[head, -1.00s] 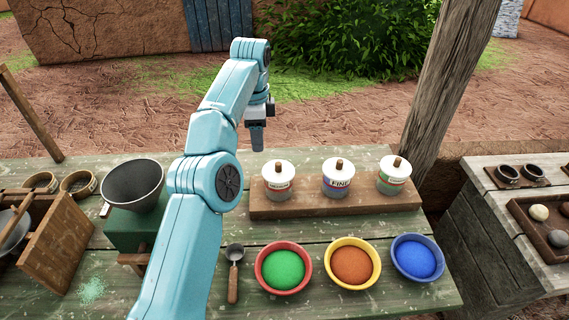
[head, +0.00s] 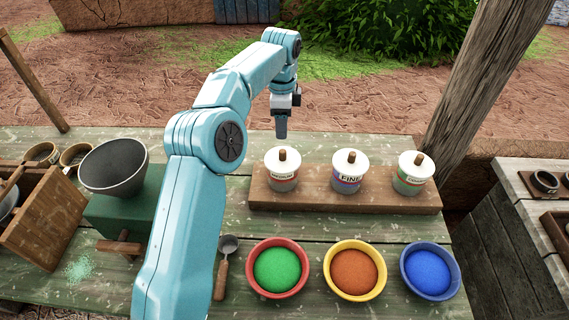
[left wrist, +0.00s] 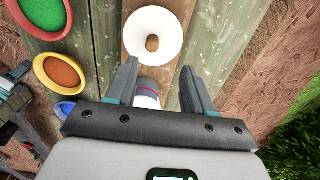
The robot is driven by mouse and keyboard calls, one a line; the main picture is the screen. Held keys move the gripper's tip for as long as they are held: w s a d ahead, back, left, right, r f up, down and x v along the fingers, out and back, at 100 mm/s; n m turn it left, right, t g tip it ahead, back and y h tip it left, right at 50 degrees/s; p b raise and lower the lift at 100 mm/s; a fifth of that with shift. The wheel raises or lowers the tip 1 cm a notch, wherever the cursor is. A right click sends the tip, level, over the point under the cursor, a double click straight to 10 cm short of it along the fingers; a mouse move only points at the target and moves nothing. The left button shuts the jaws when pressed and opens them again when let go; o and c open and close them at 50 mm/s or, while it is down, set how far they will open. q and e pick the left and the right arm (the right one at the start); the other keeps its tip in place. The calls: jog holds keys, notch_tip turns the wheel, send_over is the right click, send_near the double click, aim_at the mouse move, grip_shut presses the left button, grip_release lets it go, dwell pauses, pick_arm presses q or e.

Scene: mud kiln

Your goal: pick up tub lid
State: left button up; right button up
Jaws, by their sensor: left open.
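Three tubs with round white lids and brown knobs stand in a row. The left tub's lid (head: 283,157) shows whole from above in the left wrist view (left wrist: 140,45). The middle tub's lid (head: 350,163) is above a "FINE" label, and the right tub's lid (head: 416,164) is above a green label. My left gripper (head: 282,130) points down, open and empty, just above or behind the left lid. In the left wrist view its fingers (left wrist: 156,88) are apart from that lid; the middle tub (left wrist: 148,88) shows partly between them.
The tubs stand on a wooden board (head: 318,204) on the green table. In front are a green-powder bowl (head: 304,268), an orange-powder bowl (head: 354,296) and a blue-powder bowl (head: 427,272). A scoop (head: 221,278) and a dark hopper (head: 113,167) are at left.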

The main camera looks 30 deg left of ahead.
aim_at(282, 150)
pick_arm(q)
jog(key=f, duration=0.5)
jog(key=s+f, duration=0.1)
jog(key=f, duration=0.1)
jog(key=shift+s+d+f, duration=0.1)
jog(key=shift+d+f, duration=0.05)
jog(key=shift+f, duration=0.05)
jog(key=shift+d+f, duration=0.35)
jog(key=shift+d, duration=0.05)
jog(key=shift+w+a+f, duration=0.15)
jog(key=shift+w+f, duration=0.05)
jog(key=shift+s+a, duration=0.1)
jog(key=shift+a, duration=0.05)
jog(key=c, duration=0.5)
jog(key=shift+s+r, duration=0.1)
grip_shut()
jog(key=shift+d+r, duration=0.1)
jog(key=shift+d, duration=0.1)
